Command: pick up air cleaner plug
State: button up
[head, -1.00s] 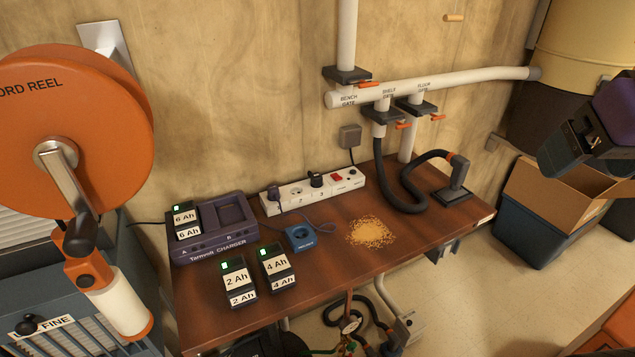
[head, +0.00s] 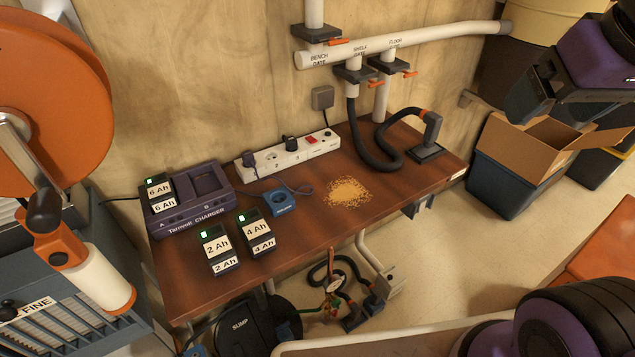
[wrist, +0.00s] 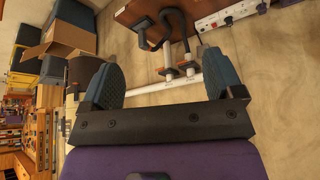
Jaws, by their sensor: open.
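A white power strip (head: 310,147) lies along the back of the wooden bench and also shows in the wrist view (wrist: 226,17). A dark plug with a cord (head: 249,158) sits at its left end, and a black plug (head: 291,142) sits near its middle. I cannot read any air cleaner label on either. A blue unit with a round socket (head: 280,203) lies in front of the strip, beside the cord. My gripper (wrist: 160,80) is open and empty in the wrist view, well away from the strip.
The charger (head: 187,200), two loose batteries (head: 217,247) (head: 256,232) and a sawdust pile (head: 347,191) are on the bench. A black hose (head: 372,155) curves at its right. White pipes with gates (head: 420,44) run above. An orange reel (head: 55,90) stands left.

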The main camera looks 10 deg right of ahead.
aim_at(291, 143)
jog(key=i+l+u, duration=0.3)
jog(key=i+u, duration=0.15)
jog(key=i+l+u, duration=0.4)
